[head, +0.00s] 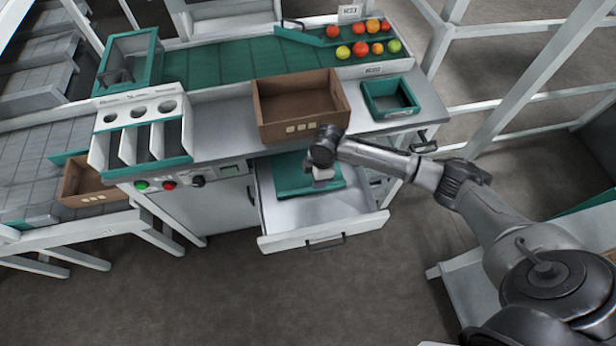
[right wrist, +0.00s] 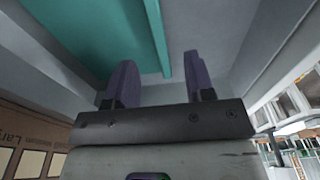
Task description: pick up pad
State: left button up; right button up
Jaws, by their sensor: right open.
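A flat teal piece, which looks like the pad (head: 290,180), lies in the open drawer (head: 283,223) below the worktop. My right gripper (head: 322,178) reaches down into the drawer over the teal piece; its fingertips are hard to make out in the head view. The teal piece (right wrist: 95,30) shows beyond the fingers at the upper left there. Whether the fingers touch it, I cannot tell. My left gripper is not in view.
A brown cardboard box (head: 300,132) stands at the worktop edge above the drawer. A small teal tray (head: 390,112) is to its right. Tomatoes (head: 360,49) lie at the back. The floor (head: 200,290) before the drawer is clear.

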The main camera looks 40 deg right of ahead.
jog(key=shift+a+f, duration=0.2)
jog(key=shift+f, duration=1)
jog(key=shift+w+f+b, duration=0.15)
jog(key=shift+f+b, duration=0.15)
jog(key=shift+f, duration=0.25)
jog(key=f, duration=0.2)
jog(key=f+b, duration=0.1)
jog(key=f, duration=0.1)
jog(key=shift+w+a, duration=0.25)
jog(key=shift+w, duration=0.05)
jog(key=shift+f, duration=0.4)
jog(key=shift+c, duration=0.2)
jog(key=c, duration=0.6)
grip_shut()
